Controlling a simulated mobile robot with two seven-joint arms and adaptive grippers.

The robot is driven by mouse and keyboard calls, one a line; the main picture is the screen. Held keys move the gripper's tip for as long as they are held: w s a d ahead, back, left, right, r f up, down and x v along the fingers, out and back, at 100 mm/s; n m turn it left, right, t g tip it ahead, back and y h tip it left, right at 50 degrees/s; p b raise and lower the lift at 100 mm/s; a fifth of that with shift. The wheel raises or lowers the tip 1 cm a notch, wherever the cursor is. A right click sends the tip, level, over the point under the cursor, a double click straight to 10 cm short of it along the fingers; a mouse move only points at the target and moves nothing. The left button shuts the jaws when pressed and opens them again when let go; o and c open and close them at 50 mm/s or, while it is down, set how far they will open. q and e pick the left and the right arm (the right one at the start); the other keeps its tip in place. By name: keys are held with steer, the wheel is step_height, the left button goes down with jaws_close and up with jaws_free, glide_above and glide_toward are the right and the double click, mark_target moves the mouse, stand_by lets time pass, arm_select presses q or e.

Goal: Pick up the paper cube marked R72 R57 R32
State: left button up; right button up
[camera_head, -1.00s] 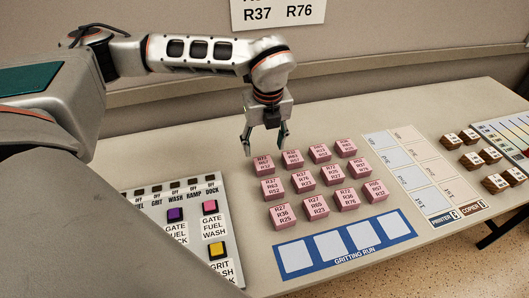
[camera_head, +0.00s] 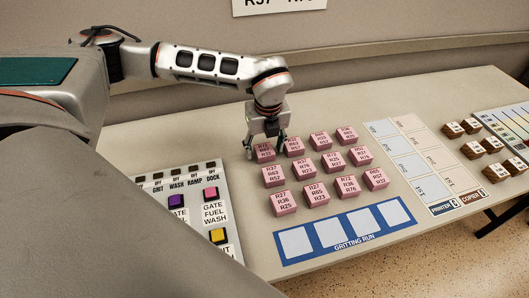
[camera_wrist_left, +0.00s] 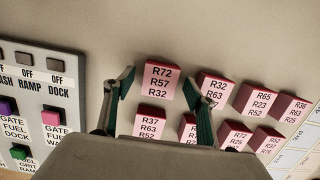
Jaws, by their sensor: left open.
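The paper cube marked R72 R57 R32 (camera_wrist_left: 161,79) is pink and sits on the table at the back left corner of a block of similar cubes. In the head view this cube (camera_head: 264,153) is partly covered by the fingers. My left gripper (camera_head: 267,146) is open, pointing down at that cube. In the left wrist view its two fingers (camera_wrist_left: 162,100) stand apart, one to each side of the cube, the right one close to the R32 R63 cube (camera_wrist_left: 213,87). I cannot tell whether either finger touches. My right gripper is not in view.
Several pink cubes (camera_head: 318,195) stand in rows right and in front. A blue GRITTING RUN board (camera_head: 345,245) lies before them. A button panel (camera_head: 190,182) is at left. Table behind the cubes is bare.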

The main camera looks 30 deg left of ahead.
arm_select(q)
steer(key=c, duration=1.2)
steer(key=shift+r, duration=0.15)
